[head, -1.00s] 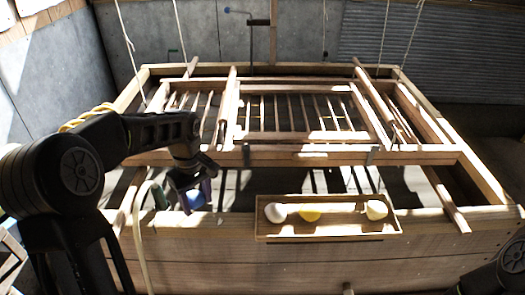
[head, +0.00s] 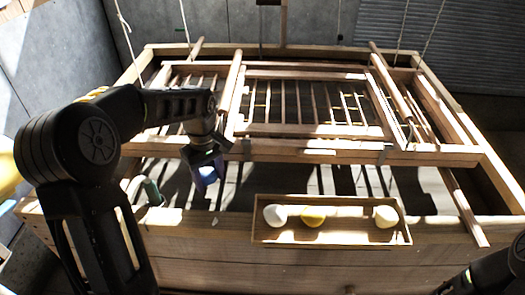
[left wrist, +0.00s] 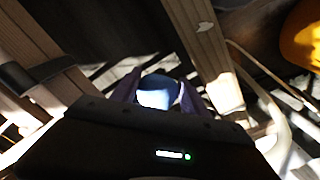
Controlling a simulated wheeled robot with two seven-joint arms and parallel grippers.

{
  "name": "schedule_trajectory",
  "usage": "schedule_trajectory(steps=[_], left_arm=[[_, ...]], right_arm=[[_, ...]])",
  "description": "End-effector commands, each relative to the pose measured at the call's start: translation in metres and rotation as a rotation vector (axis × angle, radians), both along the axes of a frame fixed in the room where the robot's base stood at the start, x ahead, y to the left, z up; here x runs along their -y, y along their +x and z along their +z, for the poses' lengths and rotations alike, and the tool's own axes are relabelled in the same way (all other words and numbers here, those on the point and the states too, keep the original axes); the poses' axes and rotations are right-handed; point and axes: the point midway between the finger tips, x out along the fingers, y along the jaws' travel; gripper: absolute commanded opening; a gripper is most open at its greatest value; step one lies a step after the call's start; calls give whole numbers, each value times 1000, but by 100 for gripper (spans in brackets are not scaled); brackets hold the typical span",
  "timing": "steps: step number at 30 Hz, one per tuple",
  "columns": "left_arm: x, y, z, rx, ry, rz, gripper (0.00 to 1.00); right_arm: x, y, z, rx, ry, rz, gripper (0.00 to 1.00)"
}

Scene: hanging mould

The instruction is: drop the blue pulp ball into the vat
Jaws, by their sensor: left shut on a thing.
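My left gripper (head: 206,172) is shut on the blue pulp ball (head: 208,175). The ball also shows in the left wrist view (left wrist: 158,92), between the fingers, partly hidden by them. The vat (head: 190,226) is a large wooden box with a thick front rim. In the head view the gripper and ball appear over the vat's dark opening, between the front rim and the wooden crossbar. Their exact height above the inside is hard to tell. My right gripper does not show; only part of my right arm is at the lower right.
A slatted mould frame (head: 310,131) lies across the vat behind the gripper. Ropes hang at the back.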

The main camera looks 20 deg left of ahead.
Motion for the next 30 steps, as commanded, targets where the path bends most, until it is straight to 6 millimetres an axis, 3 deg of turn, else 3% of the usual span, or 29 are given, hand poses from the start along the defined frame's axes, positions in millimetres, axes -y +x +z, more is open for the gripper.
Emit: schedule_trajectory(steps=[3, 10, 23, 24, 30], left_arm=[[0, 0, -19, -1, 0, 0, 9], [0, 0, -42, 0, 0, 1, 9], [0, 0, -46, 0, 0, 0, 9], [0, 0, -46, 0, 0, 0, 56], [0, 0, -46, 0, 0, 0, 72]], right_arm=[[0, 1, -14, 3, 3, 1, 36], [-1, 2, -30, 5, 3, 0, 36], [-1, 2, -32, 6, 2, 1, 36], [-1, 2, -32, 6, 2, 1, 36], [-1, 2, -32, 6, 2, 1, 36]])
